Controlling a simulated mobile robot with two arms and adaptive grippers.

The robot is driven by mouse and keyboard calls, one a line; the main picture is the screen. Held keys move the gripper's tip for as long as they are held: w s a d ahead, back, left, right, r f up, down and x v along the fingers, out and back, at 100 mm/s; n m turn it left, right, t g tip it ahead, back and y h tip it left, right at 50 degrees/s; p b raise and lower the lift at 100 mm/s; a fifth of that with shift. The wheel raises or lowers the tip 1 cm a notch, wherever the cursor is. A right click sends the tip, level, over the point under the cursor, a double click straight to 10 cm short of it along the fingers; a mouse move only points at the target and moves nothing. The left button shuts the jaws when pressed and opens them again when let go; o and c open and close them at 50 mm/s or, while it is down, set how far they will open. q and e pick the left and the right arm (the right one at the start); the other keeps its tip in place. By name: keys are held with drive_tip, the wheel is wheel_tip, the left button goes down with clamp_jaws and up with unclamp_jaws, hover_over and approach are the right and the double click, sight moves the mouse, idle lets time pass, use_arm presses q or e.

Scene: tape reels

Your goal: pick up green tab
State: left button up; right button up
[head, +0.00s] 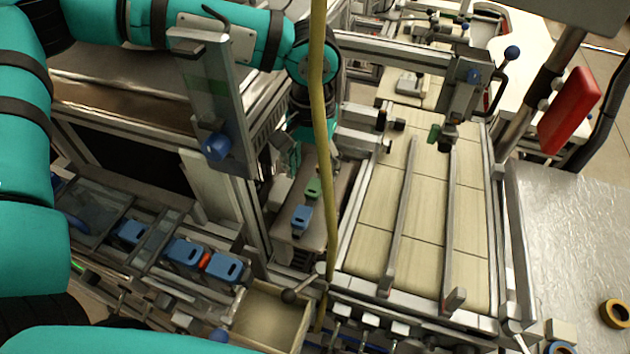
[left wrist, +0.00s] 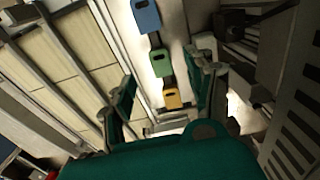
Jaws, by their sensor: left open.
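The green tab (head: 312,189) lies on a narrow light strip between the machine frame and the conveyor. It also shows in the left wrist view (left wrist: 159,64), between a blue tab (left wrist: 146,16) and a yellow tab (left wrist: 173,98). The blue tab also shows in the head view (head: 301,219), in front of the green one. My left gripper (head: 308,168) is open and empty, pointing down over the strip. In the left wrist view its two fingers (left wrist: 165,82) stand apart on either side of the strip, with the yellow tab and green tab seen between them. My right gripper is not in view.
A yellow hose (head: 320,110) hangs just right of my left gripper. A slatted conveyor (head: 425,215) with metal rails lies to the right. Several blue tabs (head: 184,254) sit in a rack at lower left, near an open bin (head: 308,322).

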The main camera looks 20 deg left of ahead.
sight(312, 190)
use_arm(q)
drive_tip(key=shift+s+f, duration=0.1)
drive_tip(key=shift+f, duration=0.35)
wheel_tip(312, 190, down, 4)
drive_tip(key=shift+f+p, duration=0.25)
drive_tip(key=shift+p, duration=1)
drive_tip(key=shift+f, duration=0.2)
drive_tip(key=c, duration=0.8)
